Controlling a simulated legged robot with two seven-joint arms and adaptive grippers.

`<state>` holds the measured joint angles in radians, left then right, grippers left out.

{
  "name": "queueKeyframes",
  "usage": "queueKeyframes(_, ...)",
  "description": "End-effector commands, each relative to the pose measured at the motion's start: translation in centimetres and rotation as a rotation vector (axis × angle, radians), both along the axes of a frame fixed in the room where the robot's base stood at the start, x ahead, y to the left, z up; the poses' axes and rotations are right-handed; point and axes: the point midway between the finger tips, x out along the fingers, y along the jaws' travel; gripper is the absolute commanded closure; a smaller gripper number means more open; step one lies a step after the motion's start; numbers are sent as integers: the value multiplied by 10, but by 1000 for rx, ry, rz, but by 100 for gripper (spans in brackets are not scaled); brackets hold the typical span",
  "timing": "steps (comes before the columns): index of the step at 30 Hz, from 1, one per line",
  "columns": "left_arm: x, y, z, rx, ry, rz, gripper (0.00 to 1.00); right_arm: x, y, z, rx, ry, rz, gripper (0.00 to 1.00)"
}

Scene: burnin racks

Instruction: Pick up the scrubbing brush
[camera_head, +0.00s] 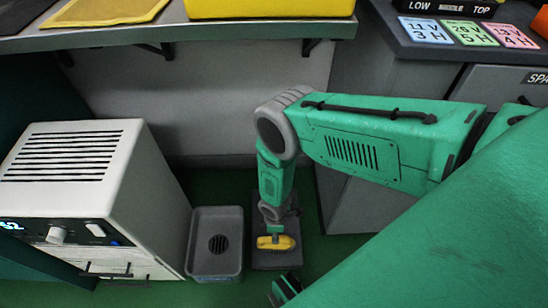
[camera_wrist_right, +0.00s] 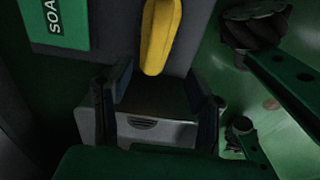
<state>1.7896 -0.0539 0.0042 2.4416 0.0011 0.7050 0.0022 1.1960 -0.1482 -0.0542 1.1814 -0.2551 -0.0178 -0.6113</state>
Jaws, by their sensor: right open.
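The scrubbing brush (camera_head: 284,243) is a small yellow oval piece on or just above the dark grey pad (camera_head: 272,262) on the floor side. In the right wrist view the brush (camera_wrist_right: 160,38) runs lengthwise at the top centre. My right gripper (camera_wrist_right: 162,86) is open. Its dark fingers stand apart on either side of the brush's near end, with no visible grip on it. In the head view the right gripper (camera_head: 277,222) points down directly over the brush and partly hides it.
A grey tray (camera_head: 202,267) with a slotted drain stands left of the pad. A white vented unit (camera_head: 160,215) stands further left. A shelf (camera_head: 230,31) with yellow trays crosses above.

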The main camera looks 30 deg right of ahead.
Motion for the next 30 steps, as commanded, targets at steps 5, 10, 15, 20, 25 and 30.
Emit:
queueKeyframes(5, 0, 0, -20, -1, 0, -1, 60, 0, 0, -36, 1, -1, -3, 53)
queueKeyframes(10, 0, 0, -24, -1, 0, -1, 60, 1, 0, -46, -1, -1, -3, 53)
queueKeyframes(15, 0, 0, -39, 0, -1, -1, 60, 1, -5, -67, 0, 0, -5, 53)
queueKeyframes(20, 0, 0, -53, 0, 0, -1, 60, 2, -7, -91, 2, -1, -4, 53)
queueKeyframes(25, 0, -1, -56, -1, -1, -1, 60, 2, -8, -97, 1, -1, -4, 53)
queueKeyframes(30, 0, -1, -55, -1, -1, -1, 60, 2, -7, -96, 1, -1, -3, 53)
